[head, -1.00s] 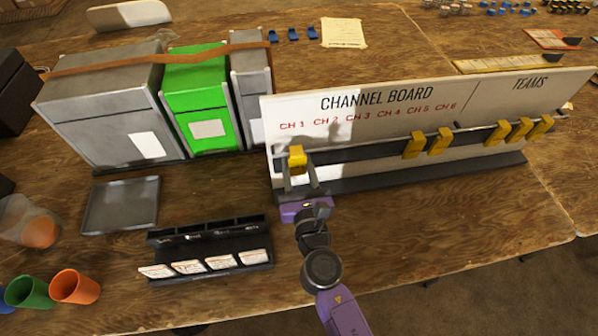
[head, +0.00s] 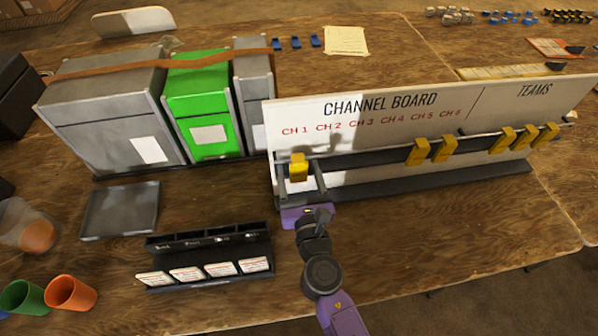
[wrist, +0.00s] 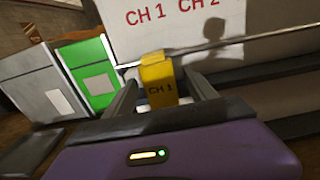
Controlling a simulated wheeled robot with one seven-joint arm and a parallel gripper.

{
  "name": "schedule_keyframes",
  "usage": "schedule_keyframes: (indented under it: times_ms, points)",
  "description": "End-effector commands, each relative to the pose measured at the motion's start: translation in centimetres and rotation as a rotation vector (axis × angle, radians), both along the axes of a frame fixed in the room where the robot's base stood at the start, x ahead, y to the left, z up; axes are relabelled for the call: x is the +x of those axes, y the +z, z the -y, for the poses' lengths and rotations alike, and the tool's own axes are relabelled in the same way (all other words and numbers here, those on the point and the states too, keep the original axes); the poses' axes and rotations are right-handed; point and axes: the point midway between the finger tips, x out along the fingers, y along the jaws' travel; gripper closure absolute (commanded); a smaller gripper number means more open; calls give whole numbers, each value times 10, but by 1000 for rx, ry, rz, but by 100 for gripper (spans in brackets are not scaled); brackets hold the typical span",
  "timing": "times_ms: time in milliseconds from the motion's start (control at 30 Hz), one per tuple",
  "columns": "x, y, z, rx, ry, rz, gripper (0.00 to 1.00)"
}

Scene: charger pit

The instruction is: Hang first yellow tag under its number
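The yellow tag (head: 298,166), marked CH 1 in the wrist view (wrist: 159,82), hangs upright on the dark rail (head: 355,156) of the channel board (head: 370,118). It is below the red CH 1 label (head: 294,131), slightly to its right in the head view. My gripper (head: 299,178) is open in front of the board. Its fingers stand on either side of the tag, with visible gaps in the wrist view. The tag's hook behind the rail is hidden.
Several other yellow tags (head: 444,150) hang farther right on the rail. A black rack with white cards (head: 205,262) stands in front, left of my arm. A grey tray (head: 120,210) and metal cases (head: 110,120) are at left. Bare table lies right of my arm.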

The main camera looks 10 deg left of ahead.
Motion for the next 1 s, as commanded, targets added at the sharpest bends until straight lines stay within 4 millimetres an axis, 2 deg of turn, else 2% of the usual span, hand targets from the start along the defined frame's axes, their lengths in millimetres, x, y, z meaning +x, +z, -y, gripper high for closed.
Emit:
schedule_keyframes:
  times_ms: [333, 733, 1000]
  points:
    - [-6, -1, 2, 0, 0, -1, 35]
    - [-62, -2, 18, 0, 0, -1, 35]
    - [-75, 0, 22, 1, 0, 0, 35]
